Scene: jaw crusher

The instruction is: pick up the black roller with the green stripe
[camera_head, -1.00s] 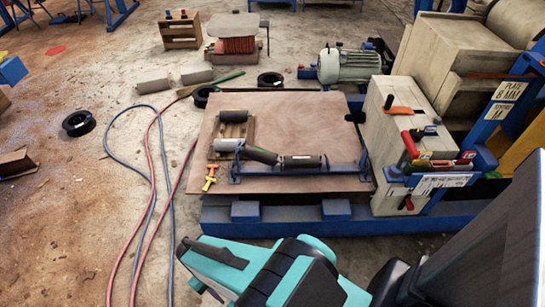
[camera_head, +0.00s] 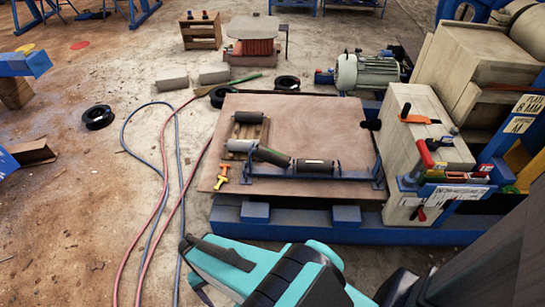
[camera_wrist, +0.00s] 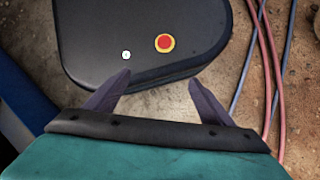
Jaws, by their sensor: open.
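Several rollers lie on and beside a brown board in the head view. A black roller (camera_head: 248,117) lies at the back of a small wooden pallet (camera_head: 263,131), and a grey roller (camera_head: 241,146) lies at its front. Two dark rollers, a tilted one (camera_head: 272,156) and a level one (camera_head: 315,167), sit in a blue frame (camera_head: 345,177). I cannot make out a green stripe on any of them. My gripper (camera_wrist: 159,80) is open and empty in the wrist view, well apart from the rollers; no roller shows there.
The brown board (camera_head: 300,112) rests on a blue beam base (camera_head: 290,222). A wooden block with clamps (camera_head: 415,150) stands at its right. Red and blue hoses (camera_head: 165,170) cross the floor at left. A yellow-orange tool (camera_head: 222,175) lies at the board's left edge.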

